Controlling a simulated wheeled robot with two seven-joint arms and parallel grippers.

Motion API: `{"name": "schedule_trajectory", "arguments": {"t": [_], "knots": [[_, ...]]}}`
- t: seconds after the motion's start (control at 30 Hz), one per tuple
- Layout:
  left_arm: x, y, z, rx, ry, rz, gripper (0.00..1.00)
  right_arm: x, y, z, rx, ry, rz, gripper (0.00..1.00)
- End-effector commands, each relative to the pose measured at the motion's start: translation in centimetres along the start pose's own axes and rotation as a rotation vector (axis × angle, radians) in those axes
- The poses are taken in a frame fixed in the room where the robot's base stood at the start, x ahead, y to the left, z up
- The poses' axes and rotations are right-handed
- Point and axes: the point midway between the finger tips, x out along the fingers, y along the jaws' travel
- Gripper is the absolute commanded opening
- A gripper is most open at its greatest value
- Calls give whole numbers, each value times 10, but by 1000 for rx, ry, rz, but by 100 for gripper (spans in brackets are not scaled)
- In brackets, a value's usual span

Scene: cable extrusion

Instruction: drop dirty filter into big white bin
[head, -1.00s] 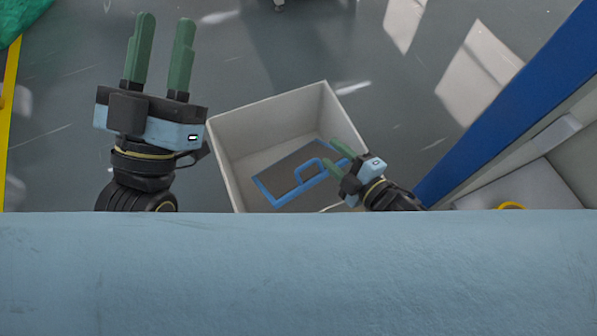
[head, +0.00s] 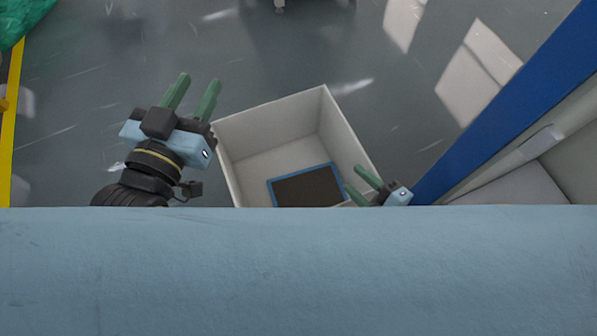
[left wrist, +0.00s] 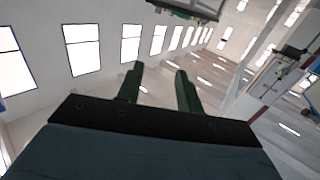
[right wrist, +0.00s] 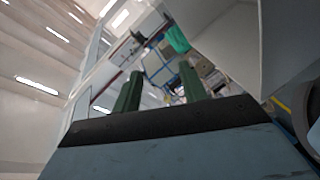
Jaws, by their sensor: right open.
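The dirty filter (head: 307,187), a dark panel with a blue frame, lies inside the big white bin (head: 226,160) in the head view. Its lower edge is cut off by my light-blue body. My right gripper (head: 356,181) is open and empty at the bin's right wall, beside the filter and apart from it. It also shows empty in the right wrist view (right wrist: 158,88). My left gripper (head: 194,92) is open and empty to the left of the bin; its parted fingers also show in the left wrist view (left wrist: 158,82).
A blue beam (head: 500,105) runs diagonally at the right, with a pale panel beside it. A yellow floor line (head: 12,120) and a green object (head: 20,22) are at the left. The grey floor behind the bin is clear.

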Motion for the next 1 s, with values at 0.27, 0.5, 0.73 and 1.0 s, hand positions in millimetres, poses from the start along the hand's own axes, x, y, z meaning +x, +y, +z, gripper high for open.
{"name": "schedule_trajectory", "arguments": {"t": [0.27,0.5,0.73,1.0], "knots": [[-12,-9,44,6,-281,-24,36,-35,1,0,1,-1,-2,42],[-22,-14,64,7,-413,-36,36,-50,0,0,1,0,0,42],[-24,-15,69,7,-437,-38,36,-53,0,0,0,1,1,42],[-24,-15,68,7,-435,-38,36,-52,0,0,0,1,0,42]]}}
